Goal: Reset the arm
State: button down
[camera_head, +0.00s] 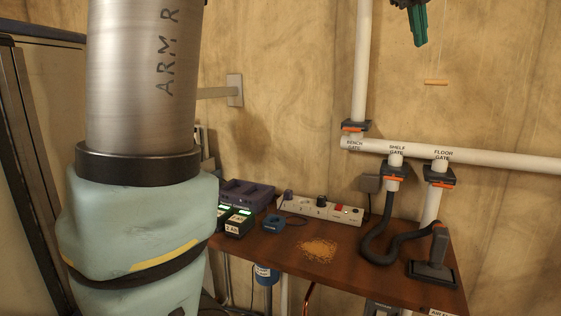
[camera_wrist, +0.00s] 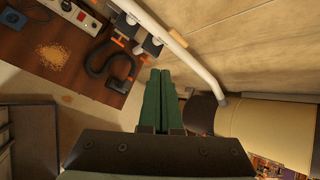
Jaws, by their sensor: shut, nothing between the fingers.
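My gripper (camera_head: 420,40) shows at the top edge of the head view, pointing down, high in front of the wall and above the white pipes. Its green fingers also show in the wrist view (camera_wrist: 160,75), closed together with nothing between them. A large part of my arm fills the left of the head view and hides what is behind it. The gripper touches nothing that I can see.
A brown bench (camera_head: 340,276) holds a sawdust pile (camera_head: 317,250), a power strip (camera_head: 320,208), battery chargers (camera_head: 238,221) and a black hose with a nozzle (camera_head: 432,266). White pipes (camera_head: 480,156) run along the wall. A drum-like cylinder (camera_wrist: 275,128) stands right in the wrist view.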

jog(key=w+a+f+n+g+y, duration=0.1)
jog(key=w+a+f+n+y, duration=0.1)
jog(key=a+f+n, duration=0.95)
jog(key=w+a+f+n+g+y, duration=0.15)
jog(key=a+f+n, duration=0.55)
jog(key=f, duration=0.8)
jog(key=s+a+f+n+g+y, duration=0.2)
jog(key=s+a+f+n, duration=1.2)
jog(key=a+f+n, duration=0.1)
jog(key=shift+a+f+b, duration=0.3)
jog(key=shift+a+f, duration=0.55)
jog(key=shift+a, duration=0.05)
